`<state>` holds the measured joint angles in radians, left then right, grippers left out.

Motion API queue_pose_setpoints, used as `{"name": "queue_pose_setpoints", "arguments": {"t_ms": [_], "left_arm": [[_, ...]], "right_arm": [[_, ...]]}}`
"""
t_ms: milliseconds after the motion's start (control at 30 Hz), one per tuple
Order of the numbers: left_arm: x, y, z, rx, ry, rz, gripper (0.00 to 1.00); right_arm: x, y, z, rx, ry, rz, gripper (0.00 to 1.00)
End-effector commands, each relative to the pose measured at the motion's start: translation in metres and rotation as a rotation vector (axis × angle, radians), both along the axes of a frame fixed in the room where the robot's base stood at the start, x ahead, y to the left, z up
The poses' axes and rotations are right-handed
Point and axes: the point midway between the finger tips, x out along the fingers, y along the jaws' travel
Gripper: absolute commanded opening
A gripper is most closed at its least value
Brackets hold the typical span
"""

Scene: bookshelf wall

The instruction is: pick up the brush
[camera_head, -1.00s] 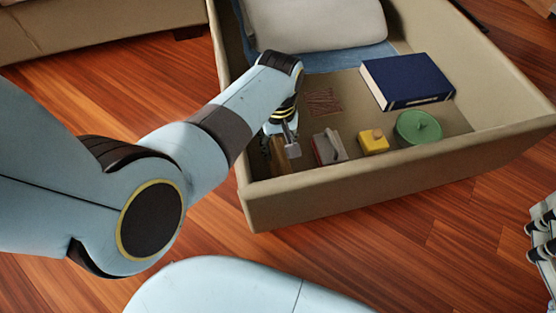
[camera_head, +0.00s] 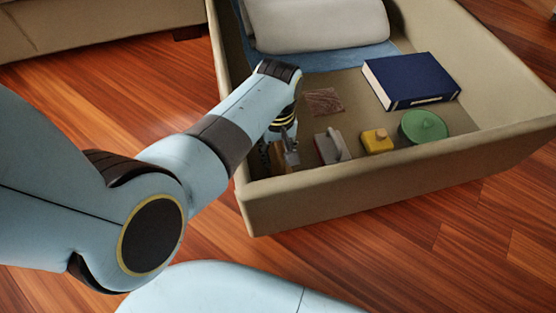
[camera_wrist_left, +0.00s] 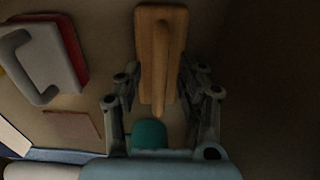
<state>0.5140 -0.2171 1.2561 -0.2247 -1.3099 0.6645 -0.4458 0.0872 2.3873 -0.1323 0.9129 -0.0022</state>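The brush, a brown wooden piece with a raised handle (camera_wrist_left: 160,60), lies at the near left corner of the large beige box. In the head view it (camera_head: 277,158) is mostly hidden behind my left gripper (camera_head: 283,153). In the left wrist view the fingers of my left gripper (camera_wrist_left: 160,88) are apart, one on each side of the brush's near part. They look close to its sides; I cannot tell whether they touch. My right gripper is not in view.
The beige box (camera_head: 400,175) has raised walls close to the gripper. Right of the brush are a grey-and-red handled block (camera_head: 332,147), a yellow block (camera_head: 377,141) and a green round lidded thing (camera_head: 424,127). A blue book (camera_head: 410,80) and a brown flat square (camera_head: 323,102) lie behind.

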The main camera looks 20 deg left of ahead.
Motion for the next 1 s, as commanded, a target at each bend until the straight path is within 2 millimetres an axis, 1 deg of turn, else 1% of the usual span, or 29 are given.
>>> {"name": "queue_pose_setpoints", "arguments": {"t_ms": [200, 233, 533, 1000], "left_arm": [[0.0004, -0.0001, 0.0004, 0.0, -0.001, 0.0, 0.4], [0.0004, -0.0001, 0.0004, 0.0, -0.001, 0.0, 0.39], [0.0003, -0.0001, 0.0003, 0.0, 0.0, 0.0, 0.0], [0.0005, 0.0, 0.0004, 0.0, -0.001, 0.0, 0.0]], "right_arm": [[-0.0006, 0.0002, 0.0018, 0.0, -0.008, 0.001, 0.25], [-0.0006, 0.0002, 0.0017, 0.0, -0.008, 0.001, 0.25], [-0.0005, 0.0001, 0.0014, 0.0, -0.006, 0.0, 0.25], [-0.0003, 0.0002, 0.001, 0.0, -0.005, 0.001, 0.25]]}}
